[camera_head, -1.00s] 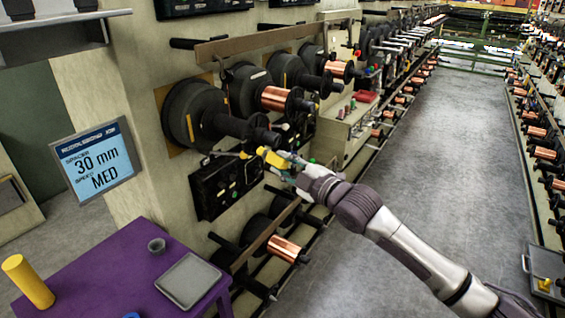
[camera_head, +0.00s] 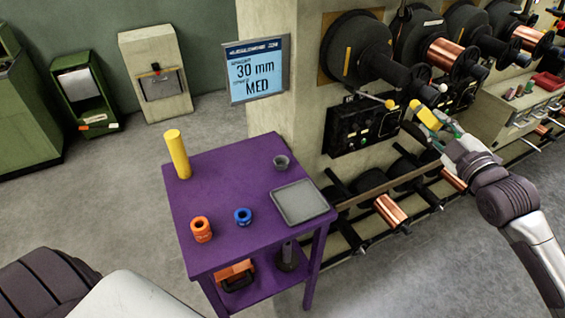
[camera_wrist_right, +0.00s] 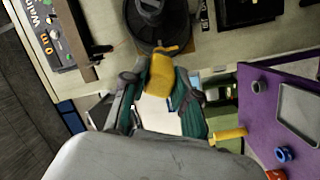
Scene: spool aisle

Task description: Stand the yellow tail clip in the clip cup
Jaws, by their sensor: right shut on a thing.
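The yellow tail clip (camera_head: 425,115) is between the fingers of my right gripper (camera_head: 440,127), which is shut on it in front of the wall's spools. In the right wrist view, the clip (camera_wrist_right: 162,70) shows between the two green-and-grey fingers of the same gripper (camera_wrist_right: 158,88). The clip cup (camera_head: 281,162) is a small grey cup standing on the purple table (camera_head: 232,163); it also shows in the right wrist view (camera_wrist_right: 258,87). The clip is well apart from the cup, to its right in the head view. My left gripper is out of view.
On the table are a tall yellow cylinder (camera_head: 177,156), an orange spool (camera_head: 201,229), a blue spool (camera_head: 243,216) and a grey tray (camera_head: 300,202). A sign (camera_head: 257,69) hangs on the pillar. Black spools (camera_head: 357,50) and guide rods project beside my right arm.

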